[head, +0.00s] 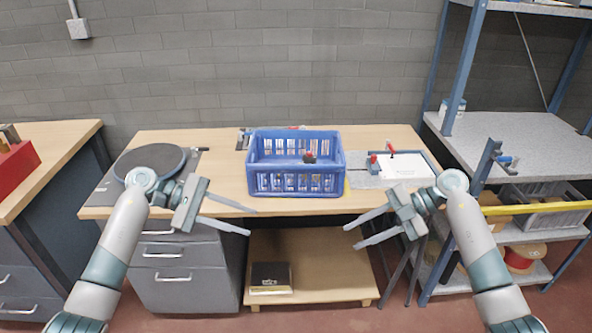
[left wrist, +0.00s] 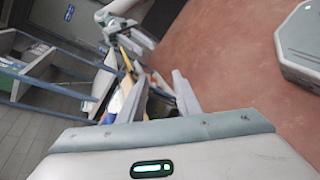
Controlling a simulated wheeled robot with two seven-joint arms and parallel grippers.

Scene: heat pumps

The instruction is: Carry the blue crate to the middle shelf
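The blue crate (head: 296,182) stands upright on the wooden workbench (head: 222,172), near the middle of its top. Something dark and red shows inside it, with pale items behind the slatted wall. My left gripper (head: 248,221) is open and empty in front of the bench, to the left of the crate. My right gripper (head: 352,236) is open and empty to the right, lower than the crate. Neither touches the crate. The left wrist view shows the left gripper's fingers (left wrist: 160,98) with floor beyond. The metal shelving unit (head: 500,140) stands at the right, its grey middle shelf largely bare.
A round dark disc (head: 150,160) lies on the bench's left end. A white board (head: 402,166) and red-handled clamps lie right of the crate. A yellow bar (head: 535,208) crosses the rack's front below the middle shelf. A grey crate (head: 545,205) sits on the lower shelf.

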